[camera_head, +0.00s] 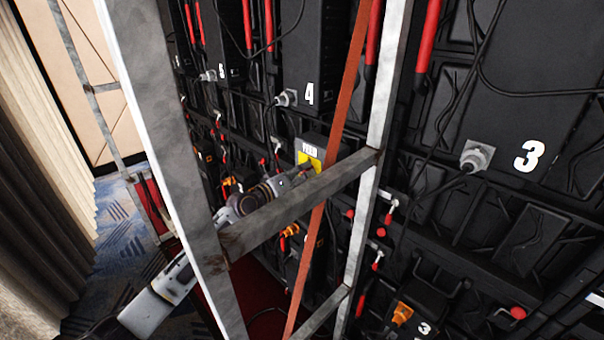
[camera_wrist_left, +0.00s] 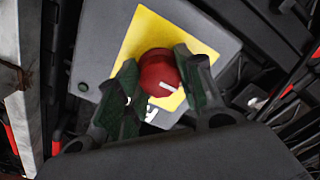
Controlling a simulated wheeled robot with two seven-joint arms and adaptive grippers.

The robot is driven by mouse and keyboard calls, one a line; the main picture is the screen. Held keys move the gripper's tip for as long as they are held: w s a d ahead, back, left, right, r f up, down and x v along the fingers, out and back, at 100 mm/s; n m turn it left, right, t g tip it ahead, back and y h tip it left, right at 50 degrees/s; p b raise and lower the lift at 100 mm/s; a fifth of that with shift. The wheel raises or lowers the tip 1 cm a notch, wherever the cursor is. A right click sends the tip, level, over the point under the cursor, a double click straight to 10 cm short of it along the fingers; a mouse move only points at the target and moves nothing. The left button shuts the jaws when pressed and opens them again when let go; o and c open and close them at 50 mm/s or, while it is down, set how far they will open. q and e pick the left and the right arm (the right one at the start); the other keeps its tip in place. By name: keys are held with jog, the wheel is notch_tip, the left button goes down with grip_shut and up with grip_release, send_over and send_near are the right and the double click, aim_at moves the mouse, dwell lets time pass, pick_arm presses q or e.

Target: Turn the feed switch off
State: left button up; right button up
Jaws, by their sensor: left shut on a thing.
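The feed switch is a grey box (camera_head: 318,143) with a yellow plate (camera_head: 312,158) and a white FEED label, on the back of the video wall in the head view. In the left wrist view its red round knob (camera_wrist_left: 158,72), with a white pointer mark, sits on the yellow plate (camera_wrist_left: 185,35). My left gripper (camera_head: 306,169) reaches through the metal frame to the switch. Its two fingers (camera_wrist_left: 160,80) are shut on the red knob, one on each side. In the head view the knob is hidden by the gripper. My right gripper is not in view.
A grey metal frame (camera_head: 160,110) with a crossbar (camera_head: 290,203) stands before the wall, close around my left arm. A rust-coloured strap (camera_head: 330,170) runs down beside the switch. Black panels, cables and plugs (camera_head: 477,156) fill the right. Carpet (camera_head: 118,225) lies at left.

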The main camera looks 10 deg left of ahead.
pick_arm(q)
jog(key=o, duration=1)
jog(key=shift+v, duration=6)
